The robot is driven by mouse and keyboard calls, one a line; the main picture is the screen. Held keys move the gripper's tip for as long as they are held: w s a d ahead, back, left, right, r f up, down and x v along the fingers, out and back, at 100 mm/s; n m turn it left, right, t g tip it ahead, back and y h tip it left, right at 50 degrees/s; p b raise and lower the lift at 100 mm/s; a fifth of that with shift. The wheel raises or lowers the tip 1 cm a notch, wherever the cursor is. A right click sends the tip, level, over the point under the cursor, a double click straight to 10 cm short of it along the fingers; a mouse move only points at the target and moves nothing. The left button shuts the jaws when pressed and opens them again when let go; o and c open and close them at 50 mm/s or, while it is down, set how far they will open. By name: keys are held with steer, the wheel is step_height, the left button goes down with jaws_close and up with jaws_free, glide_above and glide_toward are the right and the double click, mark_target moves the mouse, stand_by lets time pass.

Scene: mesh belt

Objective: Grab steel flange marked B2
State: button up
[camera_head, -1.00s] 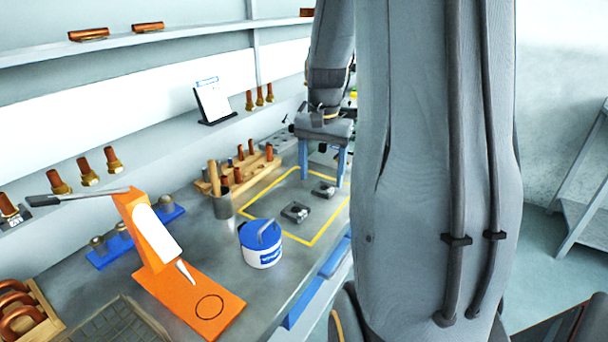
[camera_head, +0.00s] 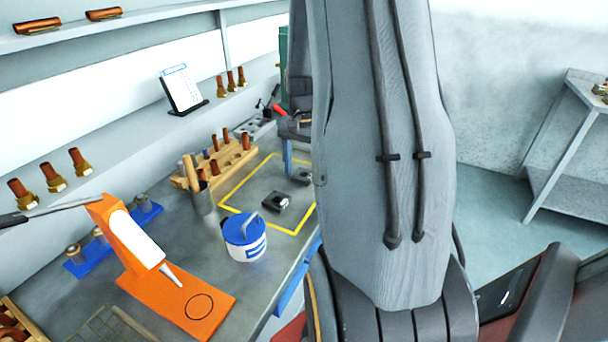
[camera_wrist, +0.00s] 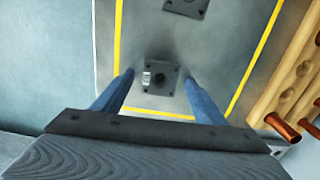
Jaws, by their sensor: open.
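Two dark square steel flanges lie flat inside the yellow outline on the bench. The nearer flange (camera_head: 276,202) is in the head view and shows partly at the top edge of the wrist view (camera_wrist: 187,7). The farther flange (camera_head: 301,177) is partly covered by my arm. In the wrist view it lies between my fingertips (camera_wrist: 165,84), with a small white tag too small to read. I cannot tell which flange is B2. My gripper (camera_wrist: 158,77) is open, its blue fingers either side of this flange. In the head view my arm hides most of the gripper.
A wooden rack with copper pieces (camera_head: 228,158) stands beside the outline, close to the gripper's right in the wrist view (camera_wrist: 290,95). A cup of tools (camera_head: 203,198), a blue-lidded tub (camera_head: 245,238) and an orange stand (camera_head: 130,240) are nearer on the bench.

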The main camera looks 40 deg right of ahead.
steer(key=shift+f, duration=0.15)
steer(key=c, duration=1.4)
